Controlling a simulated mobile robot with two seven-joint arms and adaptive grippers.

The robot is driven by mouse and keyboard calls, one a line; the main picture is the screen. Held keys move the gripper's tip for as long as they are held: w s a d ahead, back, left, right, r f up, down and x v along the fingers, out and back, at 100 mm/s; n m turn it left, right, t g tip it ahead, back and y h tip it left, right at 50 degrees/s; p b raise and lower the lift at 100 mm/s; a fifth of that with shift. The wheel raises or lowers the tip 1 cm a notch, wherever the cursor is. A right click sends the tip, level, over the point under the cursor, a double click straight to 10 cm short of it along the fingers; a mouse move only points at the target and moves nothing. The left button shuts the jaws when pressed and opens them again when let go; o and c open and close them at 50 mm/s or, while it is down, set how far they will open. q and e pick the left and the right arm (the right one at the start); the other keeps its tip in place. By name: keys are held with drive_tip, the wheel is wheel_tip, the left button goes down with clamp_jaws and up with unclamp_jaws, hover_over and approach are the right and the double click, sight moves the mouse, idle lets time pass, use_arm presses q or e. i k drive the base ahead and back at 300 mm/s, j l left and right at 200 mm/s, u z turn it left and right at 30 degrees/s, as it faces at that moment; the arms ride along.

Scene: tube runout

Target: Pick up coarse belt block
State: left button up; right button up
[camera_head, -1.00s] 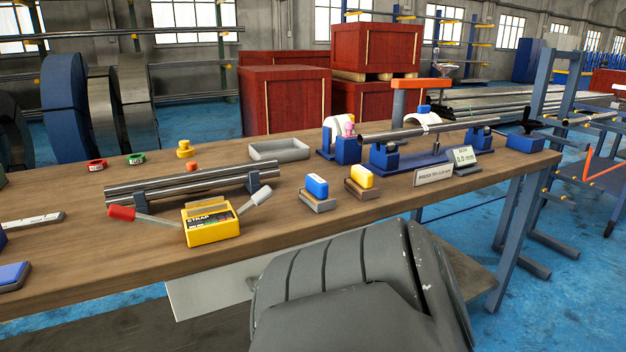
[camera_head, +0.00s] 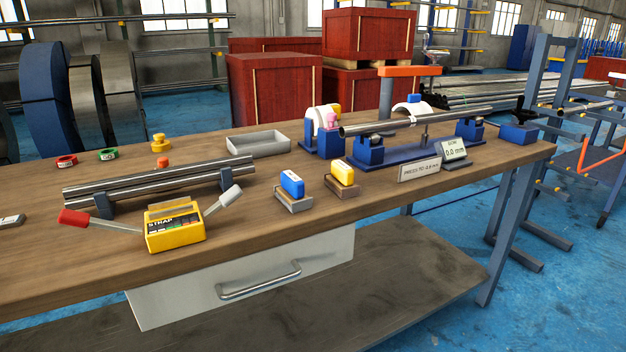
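Two small blocks stand side by side near the front edge of the workbench (camera_head: 250,222). One is a blue block (camera_head: 292,184) with a light top, on a small grey-brown base (camera_head: 294,203). The other is a yellow block (camera_head: 342,172) with a light mark, on a similar base (camera_head: 342,189) to its right. I cannot read any label that tells which one is the coarse belt block. Neither of my grippers is in view.
A yellow strap tool (camera_head: 175,232) stands left of the blocks, in front of steel tubes (camera_head: 160,178) on supports. A grey tray (camera_head: 258,144) lies behind. A blue tube fixture (camera_head: 395,160) and small display (camera_head: 453,150) stand right. The drawer (camera_head: 200,295) is shut.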

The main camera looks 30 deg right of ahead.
sight(340, 180)
drive_tip(key=z, duration=0.95)
drive_tip(key=u, duration=0.95)
drive_tip(key=i+l+u, duration=0.1)
drive_tip(key=l+u, duration=0.5)
drive_tip(key=u, duration=0.2)
drive_tip(key=l+u, duration=0.3)
drive_tip(key=u, duration=0.15)
drive_tip(key=l+u, duration=0.15)
drive_tip(key=l, duration=0.25)
drive_tip(key=k+l+u, duration=0.15)
drive_tip(key=l, duration=0.2)
drive_tip(key=l+u, duration=0.1)
drive_tip(key=l, duration=0.25)
drive_tip(key=k, duration=0.05)
